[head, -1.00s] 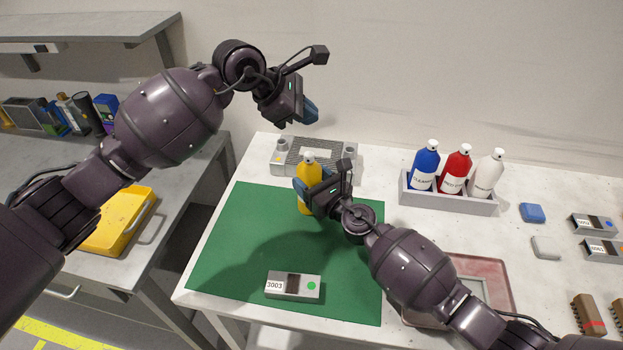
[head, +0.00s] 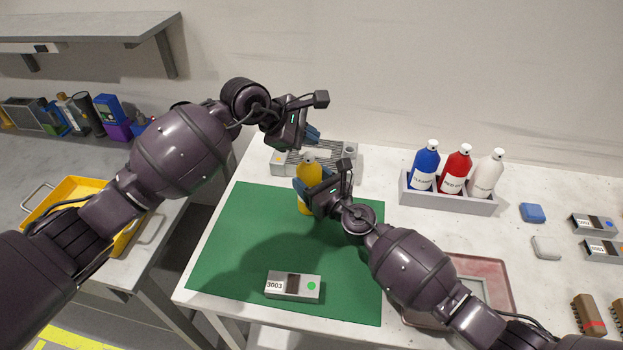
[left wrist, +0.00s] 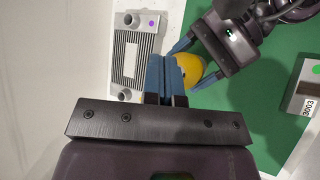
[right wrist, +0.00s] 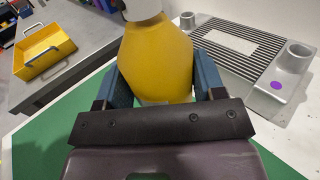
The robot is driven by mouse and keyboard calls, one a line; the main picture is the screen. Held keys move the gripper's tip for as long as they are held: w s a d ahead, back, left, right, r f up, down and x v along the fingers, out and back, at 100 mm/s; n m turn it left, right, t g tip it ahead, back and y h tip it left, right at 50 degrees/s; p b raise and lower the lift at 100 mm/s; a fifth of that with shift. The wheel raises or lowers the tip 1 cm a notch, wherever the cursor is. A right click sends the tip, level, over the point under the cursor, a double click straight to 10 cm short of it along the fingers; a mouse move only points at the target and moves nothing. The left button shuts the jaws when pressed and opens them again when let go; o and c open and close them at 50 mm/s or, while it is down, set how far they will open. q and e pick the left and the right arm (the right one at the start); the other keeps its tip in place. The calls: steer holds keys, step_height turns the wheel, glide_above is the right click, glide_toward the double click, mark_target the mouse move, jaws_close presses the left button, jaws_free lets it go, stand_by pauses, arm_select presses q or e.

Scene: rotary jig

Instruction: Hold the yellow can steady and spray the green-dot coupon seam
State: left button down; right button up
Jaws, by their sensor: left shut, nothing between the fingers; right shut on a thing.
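The yellow can (head: 307,172) stands upright at the back of the green mat (head: 225,265). My right gripper (head: 310,192) is shut around its body; in the right wrist view the can (right wrist: 155,60) sits between both blue fingers. My left gripper (head: 312,136) is shut and empty, just above and behind the can's top. In the left wrist view its closed fingers (left wrist: 165,75) overlap part of the can (left wrist: 192,70). The coupon marked 3003 with a green dot (head: 293,285) lies at the mat's front. It shows partly in the left wrist view (left wrist: 303,88).
A grey finned block (head: 285,160) with a purple dot lies behind the can. A grey caddy (head: 450,202) holds blue, red and white bottles. A pink-rimmed tray (head: 490,265) lies at the right, partly under my right arm. A yellow tray (head: 65,190) is on the left bench.

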mark_target(308, 156)
arm_select(q)
steer(key=shift+f, duration=1.4)
stand_by(1.1)
steer(key=shift+f, duration=0.35)
stand_by(0.3)
steer(key=shift+r, duration=3.45)
stand_by(0.3)
